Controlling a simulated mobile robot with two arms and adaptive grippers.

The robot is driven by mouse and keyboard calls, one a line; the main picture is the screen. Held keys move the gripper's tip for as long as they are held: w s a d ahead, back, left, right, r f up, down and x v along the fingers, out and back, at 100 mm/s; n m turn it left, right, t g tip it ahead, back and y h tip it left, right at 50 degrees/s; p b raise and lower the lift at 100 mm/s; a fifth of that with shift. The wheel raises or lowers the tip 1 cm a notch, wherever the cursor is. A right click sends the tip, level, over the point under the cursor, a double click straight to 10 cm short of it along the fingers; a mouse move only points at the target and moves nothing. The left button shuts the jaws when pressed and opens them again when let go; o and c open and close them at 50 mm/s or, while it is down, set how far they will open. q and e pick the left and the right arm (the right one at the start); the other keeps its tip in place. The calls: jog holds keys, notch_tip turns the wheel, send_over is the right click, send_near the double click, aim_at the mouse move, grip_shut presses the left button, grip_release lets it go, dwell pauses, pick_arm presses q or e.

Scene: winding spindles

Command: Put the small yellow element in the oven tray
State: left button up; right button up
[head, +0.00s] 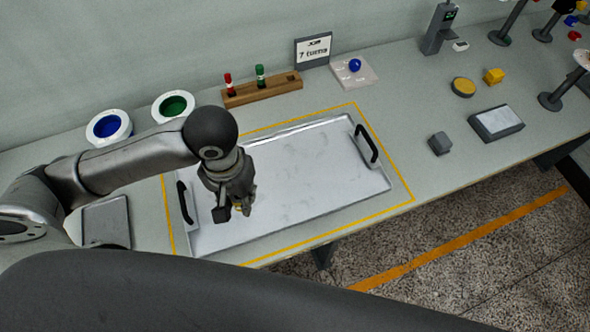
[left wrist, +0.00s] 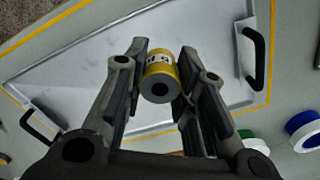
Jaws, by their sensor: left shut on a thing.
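The small yellow element (left wrist: 160,76) is a short yellow cylinder with a pale marked band and a dark hole in its end. My left gripper (left wrist: 161,82) is shut on it, one finger on each side. In the head view my left gripper (head: 236,207) points down over the left part of the oven tray (head: 310,172), and only a trace of yellow shows between the fingers. The tray is a shiny metal sheet with two black handles, lying inside a yellow outline. I cannot tell how high the element is above the tray. My right gripper is not in view.
Behind the tray stand a wooden rack (head: 262,91) with red and green pieces, a sign (head: 314,50) and two white spools with blue (head: 109,127) and green (head: 173,106) centres. Right of it are a grey block (head: 440,143) and a grey box (head: 496,124). The tray's surface looks clear.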

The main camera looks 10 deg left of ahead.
pick_arm(q)
jog(key=w+f+p, duration=0.1)
jog(key=w+f, duration=0.3)
jog(key=w, duration=0.4)
send_over(270, 182)
jog(key=s, duration=0.1)
notch_tip(270, 182, down, 4)
jog(key=shift+f+p, duration=0.1)
jog(key=shift+p, duration=0.3)
jog(key=shift+w+f, duration=0.5)
jog(key=shift+f, duration=0.2)
notch_tip(270, 182, down, 3)
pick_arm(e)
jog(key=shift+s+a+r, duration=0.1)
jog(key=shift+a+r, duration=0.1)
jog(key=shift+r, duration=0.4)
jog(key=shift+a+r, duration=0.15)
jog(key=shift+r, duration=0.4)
pick_arm(q)
jog(key=shift+f, duration=0.15)
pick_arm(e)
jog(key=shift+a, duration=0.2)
pick_arm(q)
jog(key=o, duration=1)
notch_tip(270, 182, up, 12)
jog(key=shift+r+b, duration=0.15)
jog(key=shift+b, duration=0.25)
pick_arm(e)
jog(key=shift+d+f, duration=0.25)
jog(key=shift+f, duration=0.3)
